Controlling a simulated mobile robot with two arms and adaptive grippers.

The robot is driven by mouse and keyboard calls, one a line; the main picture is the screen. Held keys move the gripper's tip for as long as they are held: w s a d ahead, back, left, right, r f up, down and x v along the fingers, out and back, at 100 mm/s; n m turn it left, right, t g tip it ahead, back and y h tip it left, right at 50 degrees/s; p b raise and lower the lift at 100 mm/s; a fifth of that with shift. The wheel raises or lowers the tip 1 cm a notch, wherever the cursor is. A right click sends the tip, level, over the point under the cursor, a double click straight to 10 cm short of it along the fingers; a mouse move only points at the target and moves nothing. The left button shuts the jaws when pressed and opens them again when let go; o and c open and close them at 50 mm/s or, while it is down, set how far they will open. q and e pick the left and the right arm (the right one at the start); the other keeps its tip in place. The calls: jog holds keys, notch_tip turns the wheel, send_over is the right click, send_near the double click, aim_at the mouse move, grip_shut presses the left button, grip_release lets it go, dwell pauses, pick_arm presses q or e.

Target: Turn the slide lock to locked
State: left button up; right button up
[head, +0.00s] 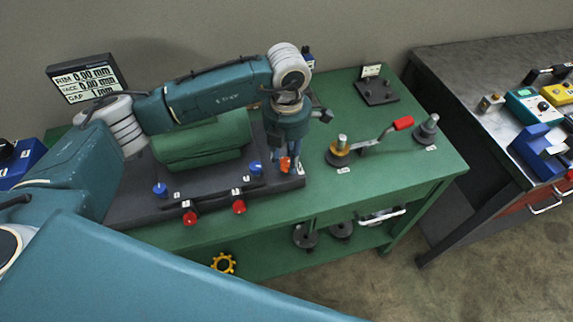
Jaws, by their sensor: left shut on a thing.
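My left gripper (284,168) points down at the right end of the dark base plate (130,209) on the green bench. It is shut on a small orange piece (285,163) that shows between its fingers. The fingers and wrist hide part of this piece, and I cannot tell for sure that it is the slide lock or which position it is in. My right gripper is not in view.
Blue knobs (160,190) and red knobs (239,207) line the plate's front. A green machine block (203,143) stands behind. To the right are a red-handled lever (403,123) and a grey post (427,129). A display (88,78) stands back left. The bench's right front is clear.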

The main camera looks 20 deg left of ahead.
aim_at(287, 162)
pick_arm(q)
jog(key=shift+w+r+m+b, duration=0.15)
jog(key=shift+w+m+b, duration=0.05)
jog(key=shift+m+b, duration=0.6)
jog(key=o, duration=1.2)
jog(key=shift+c, duration=0.2)
jog(key=shift+s, duration=0.1)
notch_tip(287, 162, up, 12)
